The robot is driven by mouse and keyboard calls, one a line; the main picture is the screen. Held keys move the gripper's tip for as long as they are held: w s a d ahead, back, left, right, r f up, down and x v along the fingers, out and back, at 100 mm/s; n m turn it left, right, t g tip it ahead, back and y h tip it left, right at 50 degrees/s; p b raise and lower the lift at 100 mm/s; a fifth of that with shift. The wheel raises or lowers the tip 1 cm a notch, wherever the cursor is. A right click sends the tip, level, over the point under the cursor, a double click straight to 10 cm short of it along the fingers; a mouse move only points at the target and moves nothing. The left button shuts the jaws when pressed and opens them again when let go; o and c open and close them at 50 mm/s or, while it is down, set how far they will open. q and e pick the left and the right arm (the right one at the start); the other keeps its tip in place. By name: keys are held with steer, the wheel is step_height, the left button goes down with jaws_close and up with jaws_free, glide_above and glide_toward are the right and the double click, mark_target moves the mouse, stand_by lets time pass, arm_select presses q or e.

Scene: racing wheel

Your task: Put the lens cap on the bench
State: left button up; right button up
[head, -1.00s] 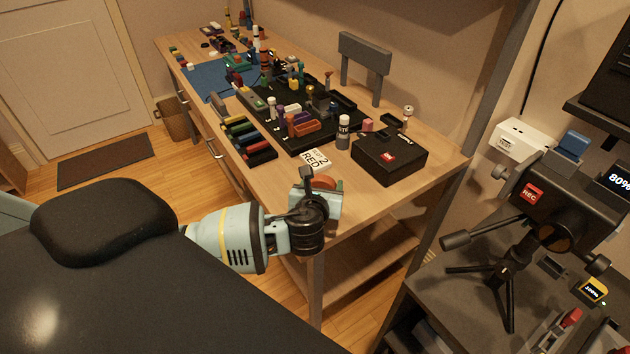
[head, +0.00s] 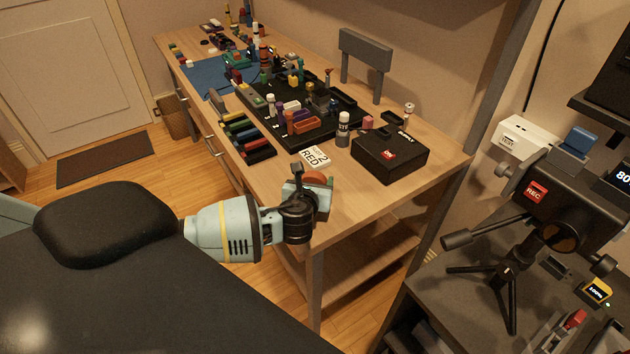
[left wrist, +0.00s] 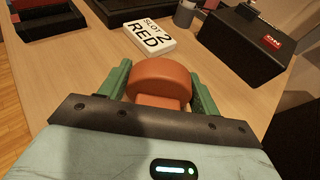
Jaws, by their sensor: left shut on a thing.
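The orange-red round lens cap (left wrist: 160,78) sits between the two green fingers of my left gripper (left wrist: 160,88), which is shut on it. In the head view the left gripper (head: 312,184) and the cap (head: 319,177) are over the front part of the wooden bench (head: 375,200), near its front edge. I cannot tell whether the cap touches the bench top. My right gripper is in neither view.
A white "SLOT 2 RED" card (head: 314,160) lies just beyond the gripper. A black box (head: 390,158) stands to the right, with a grey-and-white bottle (head: 343,130) behind. A black tray (head: 300,115) holds several small parts. The bench's front right area is clear.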

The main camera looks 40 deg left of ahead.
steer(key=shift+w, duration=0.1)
arm_select(q)
steer(key=o, duration=1)
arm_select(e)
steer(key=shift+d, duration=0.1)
arm_select(q)
steer(key=shift+r, duration=0.1)
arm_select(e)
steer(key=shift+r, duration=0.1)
arm_select(q)
steer(key=shift+s+d+r, duration=0.1)
steer(key=shift+s, duration=0.05)
steer(key=p+v, duration=0.1)
steer(key=v, duration=1)
steer(key=shift+s+d+p, duration=0.1)
steer(key=shift+s+p, duration=0.2)
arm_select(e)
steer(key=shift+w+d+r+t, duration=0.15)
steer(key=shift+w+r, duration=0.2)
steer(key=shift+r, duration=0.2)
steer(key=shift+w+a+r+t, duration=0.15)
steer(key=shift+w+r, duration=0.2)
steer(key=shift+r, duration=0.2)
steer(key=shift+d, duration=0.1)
